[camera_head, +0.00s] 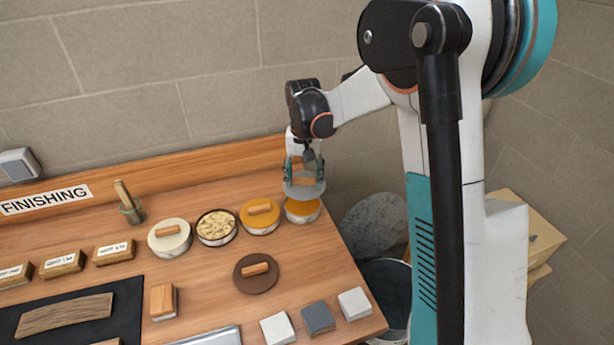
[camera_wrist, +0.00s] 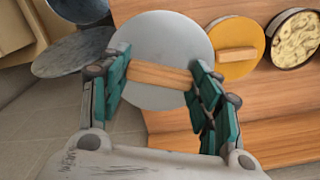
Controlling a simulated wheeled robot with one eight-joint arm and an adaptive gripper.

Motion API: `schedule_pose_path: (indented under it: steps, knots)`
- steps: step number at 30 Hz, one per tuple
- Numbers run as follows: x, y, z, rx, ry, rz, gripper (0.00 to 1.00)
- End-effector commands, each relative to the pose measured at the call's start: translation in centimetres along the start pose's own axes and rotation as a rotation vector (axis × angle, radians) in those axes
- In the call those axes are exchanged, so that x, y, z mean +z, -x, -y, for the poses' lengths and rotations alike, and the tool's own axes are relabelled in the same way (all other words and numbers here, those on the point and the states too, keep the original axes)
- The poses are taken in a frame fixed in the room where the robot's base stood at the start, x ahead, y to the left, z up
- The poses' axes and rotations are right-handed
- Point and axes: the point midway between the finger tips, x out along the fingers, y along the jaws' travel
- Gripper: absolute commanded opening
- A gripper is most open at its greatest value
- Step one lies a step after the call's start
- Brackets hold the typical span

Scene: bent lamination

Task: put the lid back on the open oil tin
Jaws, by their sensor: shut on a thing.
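My gripper (camera_head: 304,178) is shut on the wooden bar handle (camera_wrist: 160,76) of a round grey lid (camera_head: 303,193). In the wrist view the grey lid (camera_wrist: 160,35) lies flat across the jaws, with a finger at each end of the handle. In the head view an open tin with an amber surface (camera_head: 302,211), seemingly the oil tin, stands at the right end of the row. The lid is over its back part and looks apart from it; the exact gap is hard to tell. In the wrist view the lid hides this tin.
Left of it stand an orange-lidded tin (camera_head: 260,222), an open tin of pale flakes (camera_head: 216,228) and a cream-lidded tin (camera_head: 171,240). A brown lid (camera_head: 256,282) lies in front. Several small blocks line the front edge.

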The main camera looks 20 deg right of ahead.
Motion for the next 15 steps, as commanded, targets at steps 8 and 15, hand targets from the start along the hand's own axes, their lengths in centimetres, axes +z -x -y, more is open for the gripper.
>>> schedule_pose_path:
  steps: [8,15]
  knots:
    - [-3.3,-2.7,0.8,0.0,-0.108,0.0,0.34]
    - [-3.7,-3.5,0.9,0.0,-0.125,0.0,0.34]
